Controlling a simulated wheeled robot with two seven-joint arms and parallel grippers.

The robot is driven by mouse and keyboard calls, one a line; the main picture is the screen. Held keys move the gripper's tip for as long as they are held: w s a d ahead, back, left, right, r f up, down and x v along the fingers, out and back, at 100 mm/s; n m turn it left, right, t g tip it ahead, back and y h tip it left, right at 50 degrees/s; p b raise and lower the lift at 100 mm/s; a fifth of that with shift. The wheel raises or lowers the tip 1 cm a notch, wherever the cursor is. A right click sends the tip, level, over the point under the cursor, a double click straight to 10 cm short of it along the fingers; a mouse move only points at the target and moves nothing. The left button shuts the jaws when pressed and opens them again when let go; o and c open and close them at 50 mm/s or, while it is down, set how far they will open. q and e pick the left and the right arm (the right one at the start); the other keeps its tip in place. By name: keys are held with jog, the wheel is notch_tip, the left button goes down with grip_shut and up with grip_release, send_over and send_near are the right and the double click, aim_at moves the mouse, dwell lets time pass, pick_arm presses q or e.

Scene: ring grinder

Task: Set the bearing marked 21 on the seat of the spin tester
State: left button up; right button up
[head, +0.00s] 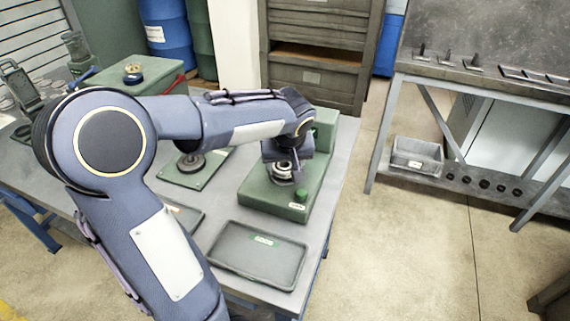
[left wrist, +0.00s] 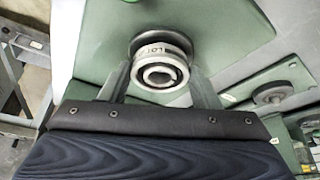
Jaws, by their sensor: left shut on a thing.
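The green spin tester (head: 262,197) stands on the table, with a green knob (head: 301,195) at its front. My left gripper (head: 284,174) is over its middle, pointing down. In the left wrist view the gripper (left wrist: 160,80) is shut on a silver ring bearing (left wrist: 160,70), with one finger on each side. The bearing carries a small printed mark that I cannot read for sure. A dark round seat (left wrist: 142,36) shows right behind the bearing; I cannot tell whether they touch. My right gripper is not in view.
A dark tray (head: 225,255) with a green label lies in front of the tester. Another tray (head: 196,222) is partly hidden by my arm. A green plate (head: 214,173) with a dark disc (head: 190,163) lies left of the tester. Green equipment (head: 122,80) stands at the back left.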

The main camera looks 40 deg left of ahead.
pick_arm(q)
jog(key=shift+f, duration=0.4)
jog(key=o, duration=1.1)
jog(key=shift+o, duration=0.2)
jog(key=shift+r, duration=0.1)
